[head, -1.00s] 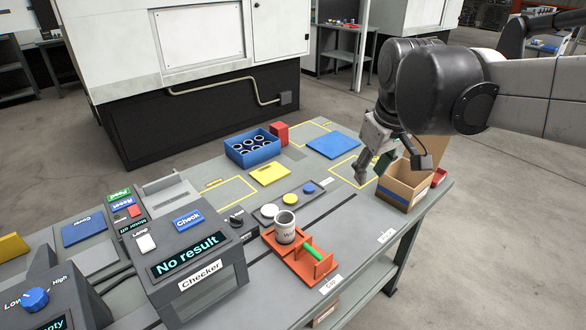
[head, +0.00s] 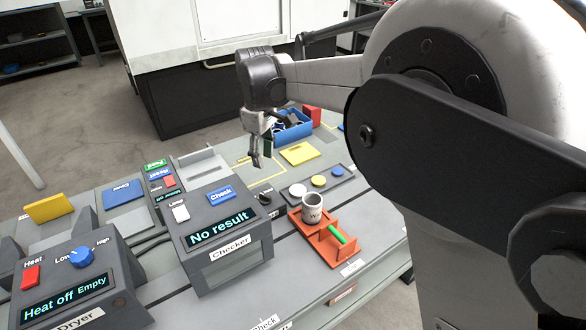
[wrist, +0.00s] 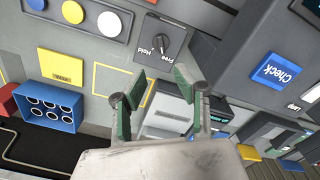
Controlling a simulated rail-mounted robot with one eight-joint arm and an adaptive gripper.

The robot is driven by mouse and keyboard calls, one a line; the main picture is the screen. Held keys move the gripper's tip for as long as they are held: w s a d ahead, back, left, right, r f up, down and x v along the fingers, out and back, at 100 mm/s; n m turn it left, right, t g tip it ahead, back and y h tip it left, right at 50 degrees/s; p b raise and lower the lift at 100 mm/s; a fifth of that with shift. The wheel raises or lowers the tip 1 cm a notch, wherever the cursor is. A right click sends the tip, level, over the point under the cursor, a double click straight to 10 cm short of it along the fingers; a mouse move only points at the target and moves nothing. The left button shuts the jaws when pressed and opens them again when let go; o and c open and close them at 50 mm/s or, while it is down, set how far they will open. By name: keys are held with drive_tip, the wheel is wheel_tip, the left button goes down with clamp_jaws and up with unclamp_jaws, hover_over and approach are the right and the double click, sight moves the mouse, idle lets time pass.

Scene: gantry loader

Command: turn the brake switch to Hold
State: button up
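The brake switch is a small black rotary knob (wrist: 160,44) on a dark grey panel, with the words Free and Hold beside it in the wrist view. It also shows in the head view (head: 264,197), right of the checker's blue Check button. Which word its pointer faces is too small to tell. My gripper (head: 258,163) hangs above the bench, behind the knob in the head view. In the wrist view my gripper (wrist: 161,73) is open and empty, its two green-padded fingers apart. The knob lies beyond the fingertips, not touched.
The checker (head: 225,240) stands just left of the knob. White, yellow and blue discs sit on a strip (head: 338,181) to its right. An orange tray (head: 312,246) holds a mug (head: 313,209) and a green rod. A blue crate (head: 291,132) stands behind.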

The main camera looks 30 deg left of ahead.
sight(265, 195)
wheel_tip(265, 195, down, 14)
drive_tip(key=shift+s+a, duration=0.1)
drive_tip(key=shift+a, duration=0.05)
idle(0.5)
clamp_jaws()
